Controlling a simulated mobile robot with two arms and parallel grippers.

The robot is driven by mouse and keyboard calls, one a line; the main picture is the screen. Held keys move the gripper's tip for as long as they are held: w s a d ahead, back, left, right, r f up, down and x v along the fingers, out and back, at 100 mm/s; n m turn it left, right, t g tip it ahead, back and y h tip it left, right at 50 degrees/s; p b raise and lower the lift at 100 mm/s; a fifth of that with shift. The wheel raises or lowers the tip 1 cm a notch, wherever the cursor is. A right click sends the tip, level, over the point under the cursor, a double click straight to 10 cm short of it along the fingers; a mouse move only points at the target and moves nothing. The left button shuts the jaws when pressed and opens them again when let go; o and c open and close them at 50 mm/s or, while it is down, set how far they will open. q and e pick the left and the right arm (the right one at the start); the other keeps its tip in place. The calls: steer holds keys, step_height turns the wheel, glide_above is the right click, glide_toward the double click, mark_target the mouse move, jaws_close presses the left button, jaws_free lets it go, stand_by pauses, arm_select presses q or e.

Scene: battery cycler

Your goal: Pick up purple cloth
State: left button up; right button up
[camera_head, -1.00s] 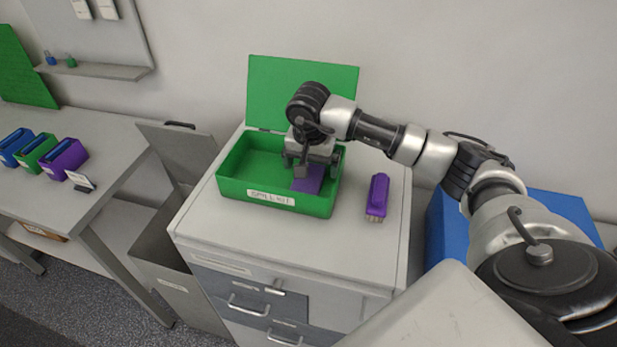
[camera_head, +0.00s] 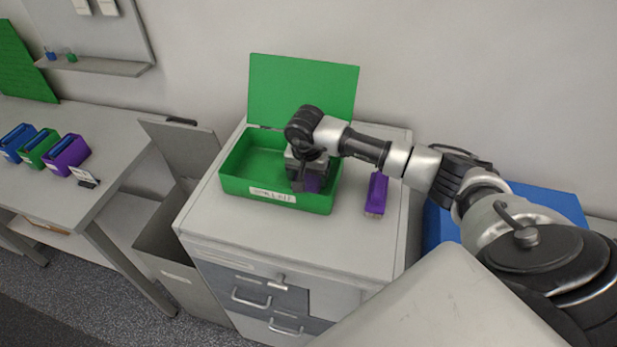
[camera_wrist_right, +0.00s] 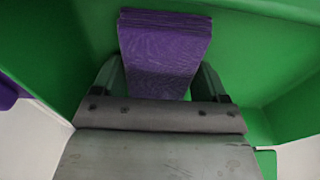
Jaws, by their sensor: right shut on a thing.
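The purple cloth (camera_head: 313,184) is a small folded pad inside the open green box (camera_head: 237,187) on the cabinet top, at the box's right end. In the right wrist view the cloth (camera_wrist_right: 165,50) lies between the fingers and shows its layered far edge. My right gripper (camera_head: 305,182) is lowered into the box from above and is shut on the cloth. The gripper hides part of the cloth in the head view. I cannot tell whether the cloth still touches the box floor. My left gripper is not in view.
A purple brush (camera_head: 376,194) lies on the cabinet top (camera_head: 290,227) right of the box. The box's green lid (camera_head: 303,90) stands open behind. An open grey bin (camera_head: 170,240) is left of the cabinet. A table with small coloured bins (camera_head: 68,155) is further left.

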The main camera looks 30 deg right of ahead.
steer(key=shift+r, duration=0.1)
steer(key=shift+w+r+b, duration=0.1)
steer(key=shift+r+b, duration=0.25)
step_height(320, 180, up, 8)
steer(key=b, duration=0.3)
steer(key=shift+r, duration=0.55)
steer(key=shift+o, duration=0.8)
steer(key=shift+c, duration=0.4)
